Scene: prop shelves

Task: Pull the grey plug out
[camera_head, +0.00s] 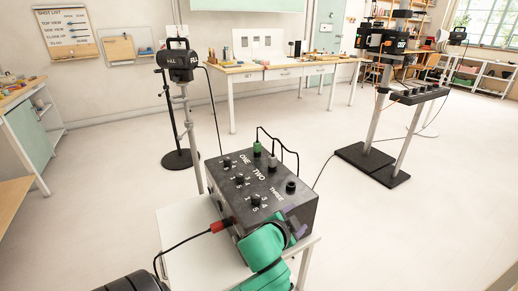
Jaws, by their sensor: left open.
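A black box (232,196) with several knobs and the labels ONE, TWO and THREE sits on a small white table. The grey plug (273,162) stands upright in the box's top near TWO, with a black cable from its upper end. A green plug (257,149) stands behind it, near ONE. My left gripper (287,234), green and black, is low at the box's near right side, apart from the grey plug. It is open; its fingertips are hard to make out. My right gripper is not in view.
A red plug (219,226) with a black cable is at the box's near left side. The white table (190,248) has bare room on the left. A lamp on a stand (181,62) rises behind it. Black stands (372,164) are to the right, with open floor between.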

